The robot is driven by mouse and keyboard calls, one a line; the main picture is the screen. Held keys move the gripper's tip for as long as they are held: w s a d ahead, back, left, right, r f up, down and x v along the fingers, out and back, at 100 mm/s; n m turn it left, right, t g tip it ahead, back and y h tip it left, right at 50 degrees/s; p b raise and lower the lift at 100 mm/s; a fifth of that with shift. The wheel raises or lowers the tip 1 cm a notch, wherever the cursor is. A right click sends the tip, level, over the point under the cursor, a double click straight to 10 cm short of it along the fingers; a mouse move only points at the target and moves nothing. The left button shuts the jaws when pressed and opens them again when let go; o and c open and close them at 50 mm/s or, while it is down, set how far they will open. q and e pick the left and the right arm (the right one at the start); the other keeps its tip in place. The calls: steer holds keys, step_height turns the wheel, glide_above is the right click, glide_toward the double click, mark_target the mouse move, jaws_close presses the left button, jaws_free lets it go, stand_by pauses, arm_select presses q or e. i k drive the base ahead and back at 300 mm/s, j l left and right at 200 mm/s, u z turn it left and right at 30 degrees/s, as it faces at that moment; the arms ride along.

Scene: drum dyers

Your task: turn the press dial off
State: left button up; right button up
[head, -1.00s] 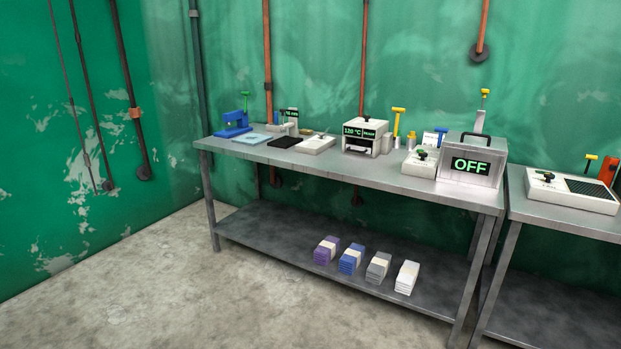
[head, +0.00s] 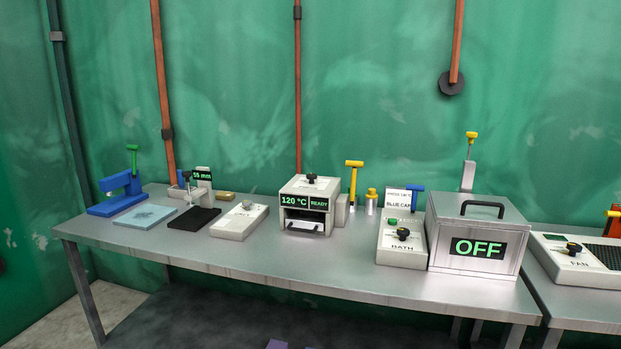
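A small white press-like box (head: 312,190) stands at the middle of the metal bench, with a lit display reading "120 °C" and "READY". A black knob (head: 311,178) sits on its top, and a white drawer or tray with a black handle shows in its front opening. I cannot tell for certain which knob is the press dial. Neither of my grippers is in view.
A white box labelled "BATH" (head: 402,250) with a black knob stands right of the press, beside a steel box (head: 478,215) reading "OFF". A "FAN" box (head: 575,268) is on the right bench. A blue stand (head: 118,203) and pads are left. The bench's front strip is clear.

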mark_target(312, 177)
steer(key=i+j, duration=0.25)
steer(key=j, duration=0.15)
steer(key=i+j+z, duration=0.1)
steer(key=i+j, duration=0.45)
steer(key=j, duration=0.25)
steer(key=i+j, duration=0.25)
steer(key=j, duration=0.15)
steer(key=z, duration=0.05)
